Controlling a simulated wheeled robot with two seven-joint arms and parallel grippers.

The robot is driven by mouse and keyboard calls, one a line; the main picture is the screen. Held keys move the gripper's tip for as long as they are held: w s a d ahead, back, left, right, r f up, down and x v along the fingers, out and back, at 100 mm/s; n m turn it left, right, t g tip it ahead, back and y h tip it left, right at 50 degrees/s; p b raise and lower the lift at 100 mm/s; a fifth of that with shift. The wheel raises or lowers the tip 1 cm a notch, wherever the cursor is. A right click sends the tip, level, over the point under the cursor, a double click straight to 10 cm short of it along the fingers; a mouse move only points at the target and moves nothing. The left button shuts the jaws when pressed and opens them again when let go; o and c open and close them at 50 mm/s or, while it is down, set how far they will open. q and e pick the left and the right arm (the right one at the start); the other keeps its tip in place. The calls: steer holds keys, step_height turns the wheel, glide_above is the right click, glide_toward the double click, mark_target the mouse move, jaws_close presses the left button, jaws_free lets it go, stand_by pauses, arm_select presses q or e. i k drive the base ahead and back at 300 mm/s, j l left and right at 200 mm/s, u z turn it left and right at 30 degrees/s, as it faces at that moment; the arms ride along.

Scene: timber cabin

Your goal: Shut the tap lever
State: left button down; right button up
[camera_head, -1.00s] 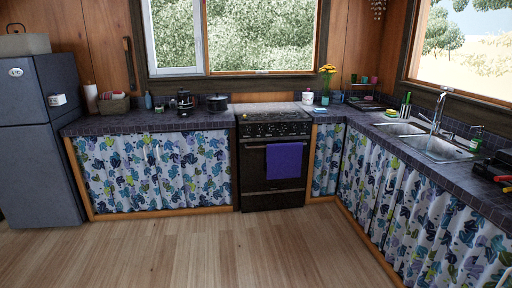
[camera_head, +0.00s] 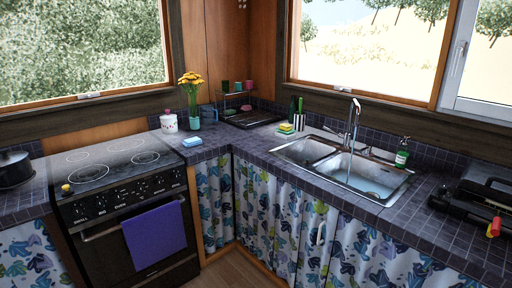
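The chrome tap (camera_head: 352,126) stands upright at the back of the double-bowl steel sink (camera_head: 350,168), right of the middle of the head view. Its lever is too small to make out clearly, so I cannot tell its position. What looks like water shows in the right bowl (camera_head: 362,177). Neither of my grippers is in view.
The tiled counter (camera_head: 262,140) runs along both walls. A green soap bottle (camera_head: 402,153) stands right of the sink, sponges (camera_head: 286,128) on its left. A black appliance (camera_head: 470,202) sits at the far right. The stove (camera_head: 125,195) is at left, with a little bare floor (camera_head: 234,272) below.

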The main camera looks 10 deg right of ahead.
mark_target(338, 135)
steer(key=i+j+z, duration=0.15)
steer(key=i, duration=1.15)
